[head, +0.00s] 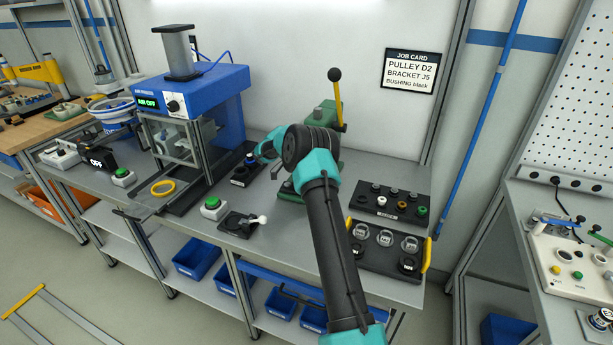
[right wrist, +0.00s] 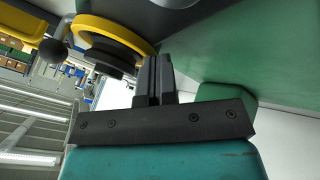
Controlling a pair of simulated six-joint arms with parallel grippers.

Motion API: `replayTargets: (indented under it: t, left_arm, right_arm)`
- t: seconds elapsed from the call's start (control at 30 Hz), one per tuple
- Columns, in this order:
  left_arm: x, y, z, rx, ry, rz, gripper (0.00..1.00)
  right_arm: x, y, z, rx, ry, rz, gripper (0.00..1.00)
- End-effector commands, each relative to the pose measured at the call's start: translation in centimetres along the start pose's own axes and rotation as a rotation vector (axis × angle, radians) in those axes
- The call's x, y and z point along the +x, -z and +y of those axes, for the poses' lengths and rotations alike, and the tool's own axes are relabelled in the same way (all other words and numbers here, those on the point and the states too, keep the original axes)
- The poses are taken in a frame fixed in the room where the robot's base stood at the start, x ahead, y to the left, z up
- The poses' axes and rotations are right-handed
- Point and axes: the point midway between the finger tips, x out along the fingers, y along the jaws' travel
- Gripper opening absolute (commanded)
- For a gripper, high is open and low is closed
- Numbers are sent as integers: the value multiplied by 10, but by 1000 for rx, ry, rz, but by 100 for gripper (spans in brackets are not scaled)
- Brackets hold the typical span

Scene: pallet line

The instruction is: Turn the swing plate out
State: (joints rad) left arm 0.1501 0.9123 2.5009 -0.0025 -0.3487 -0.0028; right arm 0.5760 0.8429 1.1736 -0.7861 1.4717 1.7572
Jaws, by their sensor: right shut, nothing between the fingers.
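The green press (head: 322,117) stands on the bench, with a yellow lever (head: 339,112) topped by a black ball. My right arm covers much of it in the head view. My right gripper (right wrist: 153,80) is shut and empty, its fingertips close to a yellow-rimmed dark round part (right wrist: 112,42) beside a green body (right wrist: 250,45). I cannot tell whether they touch, or whether this round part is the swing plate. A dark ball on a stalk (right wrist: 52,50) shows left of it. In the head view the right fingertips are not clear. My left gripper is not in view.
A blue press (head: 205,85) reading "AIR OFF" stands left, with a green button box (head: 213,208) in front. A clamp with a white knob (head: 240,224) is near the bench front. Racks of small parts (head: 400,202) and pulleys (head: 385,255) lie right of my arm. A job card (head: 409,70) hangs behind.

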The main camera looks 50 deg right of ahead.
Motion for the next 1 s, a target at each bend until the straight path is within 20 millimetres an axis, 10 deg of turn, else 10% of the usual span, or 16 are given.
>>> replayTargets:
  t: [1.0]
  left_arm:
    - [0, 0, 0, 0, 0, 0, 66]
  right_arm:
    - [2, -2, 6, 82, -44, -44, 0]
